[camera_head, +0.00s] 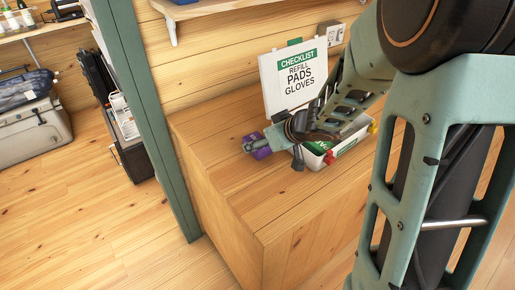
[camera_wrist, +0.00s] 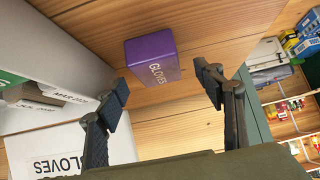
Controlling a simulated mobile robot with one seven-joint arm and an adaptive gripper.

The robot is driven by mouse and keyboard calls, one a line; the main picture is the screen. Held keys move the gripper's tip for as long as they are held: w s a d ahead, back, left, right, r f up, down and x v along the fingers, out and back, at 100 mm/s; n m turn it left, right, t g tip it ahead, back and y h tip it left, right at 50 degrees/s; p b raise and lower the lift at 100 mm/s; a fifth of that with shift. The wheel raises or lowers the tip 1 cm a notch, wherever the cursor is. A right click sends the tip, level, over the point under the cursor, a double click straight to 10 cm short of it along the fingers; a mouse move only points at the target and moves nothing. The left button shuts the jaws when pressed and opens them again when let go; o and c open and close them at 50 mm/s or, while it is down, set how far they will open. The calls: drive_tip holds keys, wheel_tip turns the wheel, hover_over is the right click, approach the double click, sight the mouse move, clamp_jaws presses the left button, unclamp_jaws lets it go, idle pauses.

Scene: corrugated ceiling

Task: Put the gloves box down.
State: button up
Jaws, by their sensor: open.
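The gloves box (camera_wrist: 152,60) is purple with "GLOVES" printed on its side. It sits on the wooden counter top (camera_head: 222,168). In the head view the gloves box (camera_head: 260,150) is partly hidden by my gripper (camera_head: 273,156). In the wrist view my gripper (camera_wrist: 165,92) is open, its two fingers wide apart. The box appears between and just beyond the fingertips, with visible gaps to both fingers. Nothing is held.
A white kit case (camera_head: 347,145) with its lid (camera_head: 295,80) raised, reading "CHECKLIST REFILL PADS GLOVES", stands beside the box. My arm hides part of it. The counter's front left is clear. A green post (camera_head: 150,110) stands at its left edge.

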drive_tip(key=b+x, duration=0.1)
drive_tip(key=x, duration=0.3)
drive_tip(key=shift+d+f, duration=0.1)
drive_tip(key=shift+c, duration=0.6)
drive_tip(key=c, duration=1.2)
drive_tip(key=shift+r, duration=0.2)
